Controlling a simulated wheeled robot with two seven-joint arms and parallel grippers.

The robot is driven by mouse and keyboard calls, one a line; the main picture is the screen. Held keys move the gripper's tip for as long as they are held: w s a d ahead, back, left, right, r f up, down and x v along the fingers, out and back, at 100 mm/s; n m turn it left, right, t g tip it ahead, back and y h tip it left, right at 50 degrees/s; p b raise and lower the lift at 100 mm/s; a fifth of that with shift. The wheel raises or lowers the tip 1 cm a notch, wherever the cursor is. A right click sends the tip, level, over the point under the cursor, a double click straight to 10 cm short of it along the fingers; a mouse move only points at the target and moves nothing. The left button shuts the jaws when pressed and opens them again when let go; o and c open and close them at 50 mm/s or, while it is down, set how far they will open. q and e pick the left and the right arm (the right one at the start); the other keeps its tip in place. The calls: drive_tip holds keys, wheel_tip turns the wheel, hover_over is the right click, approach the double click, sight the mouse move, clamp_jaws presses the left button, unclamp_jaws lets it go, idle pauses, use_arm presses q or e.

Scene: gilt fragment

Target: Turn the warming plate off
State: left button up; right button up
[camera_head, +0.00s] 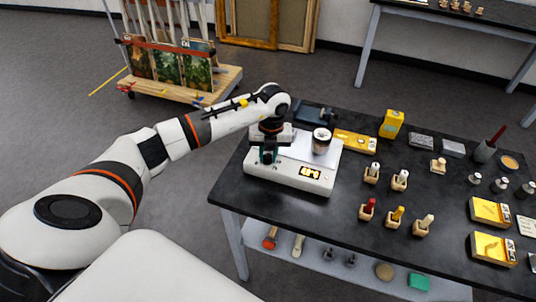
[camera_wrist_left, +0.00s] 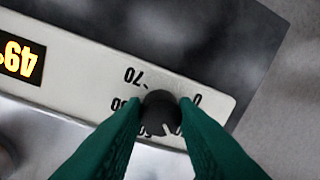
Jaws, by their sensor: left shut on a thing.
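The warming plate (camera_head: 290,176) is a white box at the left end of the black table. Its lit orange display (camera_head: 311,172) is on the front face and also shows in the left wrist view (camera_wrist_left: 18,60). A dark round knob (camera_wrist_left: 160,112) with a white pointer mark sits on that face beside printed numbers, partly covered by my fingers. My left gripper (camera_head: 267,156) is at the left part of the front face. Its green fingers (camera_wrist_left: 161,108) are shut on the knob, one on each side. My right gripper is not in view.
A jar with a dark band (camera_head: 321,141) stands on the plate top, close to my left wrist. A yellow box (camera_head: 391,124) and several small bottles in wooden holders (camera_head: 371,172) stand to the right. Tools lie on the shelf (camera_head: 330,262) below.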

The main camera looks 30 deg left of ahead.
use_arm(q)
drive_tip(key=n, duration=0.4)
drive_tip(key=shift+w+r+n, duration=0.1)
drive_tip(key=shift+n, duration=0.2)
drive_tip(key=n, duration=0.3)
drive_tip(key=shift+a+n+p, duration=0.1)
drive_tip(key=shift+n+p, duration=0.25)
drive_tip(key=shift+n, duration=0.05)
drive_tip(key=n+p, duration=0.1)
drive_tip(key=n, duration=0.2)
drive_tip(key=shift+r+n+h, duration=0.1)
drive_tip(key=shift+n+h, duration=0.2)
drive_tip(key=shift+w+n+p, duration=0.1)
drive_tip(key=shift+n+p, duration=0.55)
drive_tip(key=shift+n, duration=1.25)
drive_tip(key=o, duration=1)
wheel_tip(320, 180, up, 12)
drive_tip(key=b, duration=0.3)
drive_tip(key=shift+w+a, duration=0.2)
drive_tip(key=shift+w, duration=0.05)
